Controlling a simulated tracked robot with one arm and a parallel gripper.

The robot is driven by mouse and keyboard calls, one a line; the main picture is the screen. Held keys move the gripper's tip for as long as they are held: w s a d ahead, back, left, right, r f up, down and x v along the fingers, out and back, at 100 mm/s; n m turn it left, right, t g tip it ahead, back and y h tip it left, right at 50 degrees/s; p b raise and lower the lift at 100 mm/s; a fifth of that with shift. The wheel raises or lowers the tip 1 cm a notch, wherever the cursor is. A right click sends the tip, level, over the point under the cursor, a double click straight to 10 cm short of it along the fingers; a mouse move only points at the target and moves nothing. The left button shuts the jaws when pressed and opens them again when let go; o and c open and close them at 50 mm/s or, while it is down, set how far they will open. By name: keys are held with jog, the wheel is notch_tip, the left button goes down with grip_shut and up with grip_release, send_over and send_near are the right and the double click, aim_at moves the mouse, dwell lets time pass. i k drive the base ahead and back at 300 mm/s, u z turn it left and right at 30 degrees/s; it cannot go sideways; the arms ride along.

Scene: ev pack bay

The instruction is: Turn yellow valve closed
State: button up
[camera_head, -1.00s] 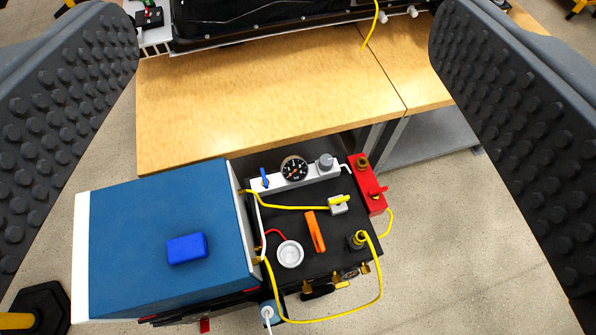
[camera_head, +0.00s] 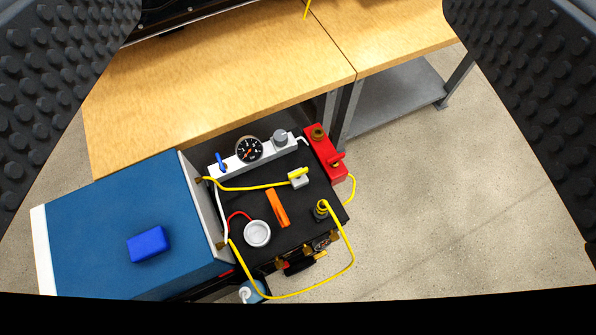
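The yellow valve (camera_head: 298,175) is a small yellow lever on a light grey block. It sits on the black top of a cart (camera_head: 302,222), right of the middle, with a yellow hose running to it from the left. The lever lies roughly along the hose, tilted slightly up to the right. My gripper (camera_head: 298,150) is open, its two dark studded fingers wide apart at the left and right picture edges. Nothing is between the finger pads, and the valve shows well beyond them, untouched.
Around the valve are an orange handle (camera_head: 278,207), a red block with a lever (camera_head: 325,152), a gauge (camera_head: 249,149), a white round cup (camera_head: 257,233) and a looping yellow hose (camera_head: 354,250). A blue box (camera_head: 100,220) stands left. A wooden bench (camera_head: 230,85) lies behind. Floor is clear at right.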

aim_at(297, 174)
jog(key=u, duration=2.55)
jog(key=k, duration=0.9)
jog(key=z, duration=1.7)
jog(key=i, duration=1)
